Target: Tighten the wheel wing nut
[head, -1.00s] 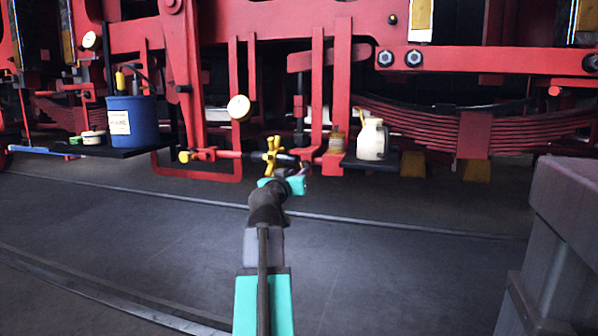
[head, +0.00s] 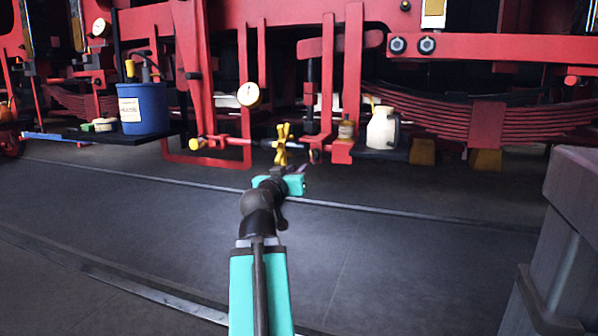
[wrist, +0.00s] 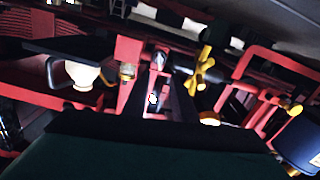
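The yellow wheel wing nut (head: 283,143), a cross-shaped knob, sits on a horizontal rod low on the red frame. It also shows in the wrist view (wrist: 203,68), right of centre. My gripper (head: 291,171) is just below the wing nut in the head view, dark beyond my teal wrist, and appears apart from it.
A blue bucket (head: 143,108) stands on a dark shelf at left. A cream jug (head: 381,128) and small bottle (head: 346,130) stand right of the wing nut. A round gauge (head: 248,95) is above left. A grey block (head: 570,230) fills the right edge. The floor between is clear.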

